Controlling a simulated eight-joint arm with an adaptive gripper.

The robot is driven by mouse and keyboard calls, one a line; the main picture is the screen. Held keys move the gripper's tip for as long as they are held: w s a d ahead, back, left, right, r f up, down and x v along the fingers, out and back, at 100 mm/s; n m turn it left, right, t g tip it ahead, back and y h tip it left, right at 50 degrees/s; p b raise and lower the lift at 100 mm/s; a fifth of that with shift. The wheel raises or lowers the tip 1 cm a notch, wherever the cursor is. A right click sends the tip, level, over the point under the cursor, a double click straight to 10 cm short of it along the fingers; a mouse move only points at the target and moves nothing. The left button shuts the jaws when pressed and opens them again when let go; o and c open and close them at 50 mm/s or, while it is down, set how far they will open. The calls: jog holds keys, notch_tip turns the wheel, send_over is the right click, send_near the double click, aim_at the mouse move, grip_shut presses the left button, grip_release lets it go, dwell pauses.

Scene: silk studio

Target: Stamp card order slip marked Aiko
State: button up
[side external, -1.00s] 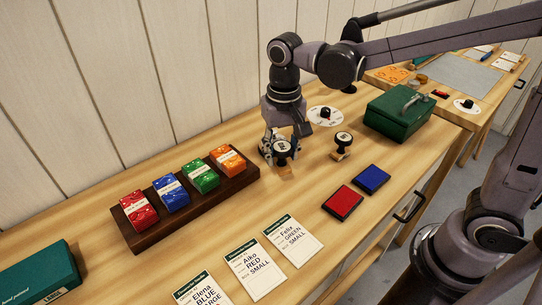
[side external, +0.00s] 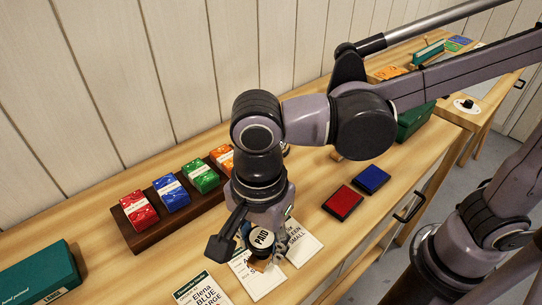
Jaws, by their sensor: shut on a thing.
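My gripper (side external: 264,254) is shut on a stamp (side external: 262,239) with a round top that reads PAID. It is over the upper part of the Aiko slip (side external: 264,284), and hides most of that slip's print. I cannot tell whether the stamp touches the card or hangs just above it. The Elena slip (side external: 203,292) lies to the left, and the Felix slip (side external: 310,246) lies to the right, partly hidden by my gripper. The red ink pad (side external: 342,203) and the blue ink pad (side external: 371,179) lie open to the right.
A dark wooden tray (side external: 146,240) holds red, blue, green and orange packets behind my gripper. A teal box (side external: 42,272) lies at the left. A green box (side external: 413,122) is partly hidden behind my arm, as is the second stamp (side external: 336,155).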

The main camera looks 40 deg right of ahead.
aim_at(263, 259)
jog(key=shift+s+a, duration=0.25)
jog(key=shift+s, duration=0.15)
jog(key=shift+f+m, duration=0.2)
jog(key=shift+m, duration=0.1)
jog(key=shift+f, duration=2.75)
jog(key=shift+f, duration=0.55)
jog(key=shift+r, duration=3.5)
